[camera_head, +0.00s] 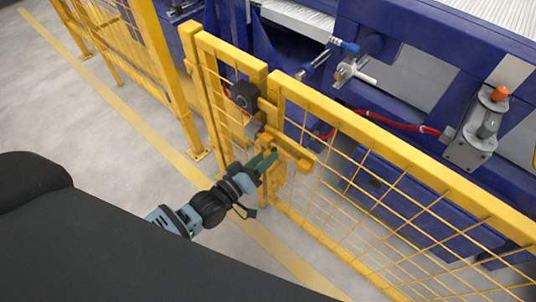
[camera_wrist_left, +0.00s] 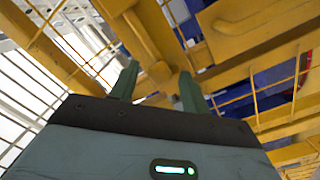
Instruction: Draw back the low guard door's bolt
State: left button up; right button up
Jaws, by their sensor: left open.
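The low guard door (camera_head: 400,152) is a yellow frame with wire mesh, seen in the head view. Its yellow bolt (camera_head: 292,152) sits at the door's left edge, by the gap to the narrower mesh panel. My left gripper (camera_head: 265,163) has dark green fingers and is at the near side of the bolt. In the left wrist view my left gripper (camera_wrist_left: 158,86) is open, its fingers apart. A yellow rounded part of the bolt (camera_wrist_left: 158,71) shows between and beyond the fingertips. I cannot tell whether they touch it. My right gripper is not in view.
A narrow yellow mesh panel (camera_head: 228,45) with a black box (camera_head: 243,95) adjoins the door. Blue machinery (camera_head: 385,190) with a red hose (camera_head: 400,126) stands behind it. Grey floor (camera_head: 95,120) with a yellow line lies open at left.

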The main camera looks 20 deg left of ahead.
pick_arm(q)
jog(key=shift+x, duration=0.95)
grip_shut()
